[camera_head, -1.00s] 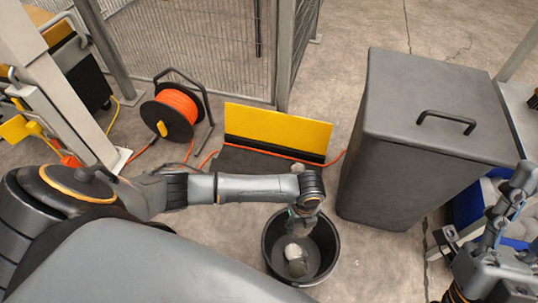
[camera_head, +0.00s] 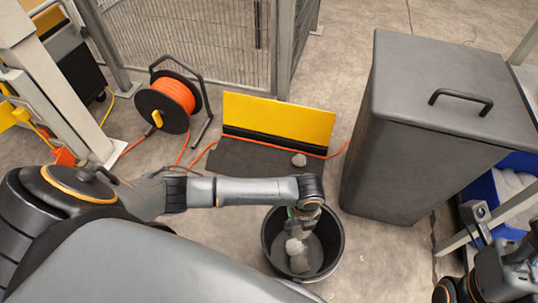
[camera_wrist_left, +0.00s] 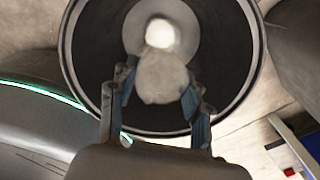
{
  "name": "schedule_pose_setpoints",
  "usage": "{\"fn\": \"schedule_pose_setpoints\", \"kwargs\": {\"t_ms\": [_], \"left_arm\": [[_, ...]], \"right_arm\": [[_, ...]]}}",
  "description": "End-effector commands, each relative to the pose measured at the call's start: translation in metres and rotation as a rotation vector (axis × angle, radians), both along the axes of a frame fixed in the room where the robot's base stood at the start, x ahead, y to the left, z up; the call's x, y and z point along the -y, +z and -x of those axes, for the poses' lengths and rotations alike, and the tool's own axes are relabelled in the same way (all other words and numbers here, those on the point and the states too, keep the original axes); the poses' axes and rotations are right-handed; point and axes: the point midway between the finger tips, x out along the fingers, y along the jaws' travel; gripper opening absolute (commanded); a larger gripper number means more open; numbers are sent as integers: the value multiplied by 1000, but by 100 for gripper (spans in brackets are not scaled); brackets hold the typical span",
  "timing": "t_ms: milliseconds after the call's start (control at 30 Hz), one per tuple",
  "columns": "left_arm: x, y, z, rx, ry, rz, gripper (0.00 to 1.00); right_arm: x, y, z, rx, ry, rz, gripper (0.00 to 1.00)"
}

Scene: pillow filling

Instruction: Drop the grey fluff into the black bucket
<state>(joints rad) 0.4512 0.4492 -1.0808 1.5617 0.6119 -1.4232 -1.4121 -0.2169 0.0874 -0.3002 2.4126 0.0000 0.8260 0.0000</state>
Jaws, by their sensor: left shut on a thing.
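The black bucket (camera_head: 332,262) stands on the floor under my left arm, and its dark inside fills the top of the left wrist view (camera_wrist_left: 92,85). My left gripper (camera_head: 302,222) points down over the bucket mouth. In the left wrist view its fingers (camera_wrist_left: 160,100) are shut on a rough grey fluff lump (camera_wrist_left: 162,80). A brighter white lump (camera_wrist_left: 160,33) shows beyond it, against the bucket bottom. In the head view two pale lumps show below the gripper; I cannot tell surely which is held. My right gripper (camera_head: 520,258) is partly cut off at the right edge.
A grey lump (camera_head: 299,160) lies on the dark mat (camera_head: 245,160) before a yellow board (camera_head: 278,118). A large lidded grey bin (camera_head: 405,165) stands right of the bucket. An orange cable reel (camera_head: 172,102) and wire fence (camera_head: 190,40) are behind.

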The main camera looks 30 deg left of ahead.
Motion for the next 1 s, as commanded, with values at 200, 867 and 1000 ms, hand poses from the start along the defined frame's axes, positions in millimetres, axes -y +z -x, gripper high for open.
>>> {"fn": "schedule_pose_setpoints", "kwargs": {"t_ms": [200, 867, 1000], "left_arm": [[0, -1, 0, 0, 1, 0, 35], [0, 8, -1, 1, 1, 1, 75], [-1, 33, -1, 5, -1, 1, 75]], "right_arm": [[0, 1, -1, 3, -1, 0, 45], [0, 1, -1, 1, -1, 1, 45], [0, 1, -1, 1, -1, 1, 45]]}}
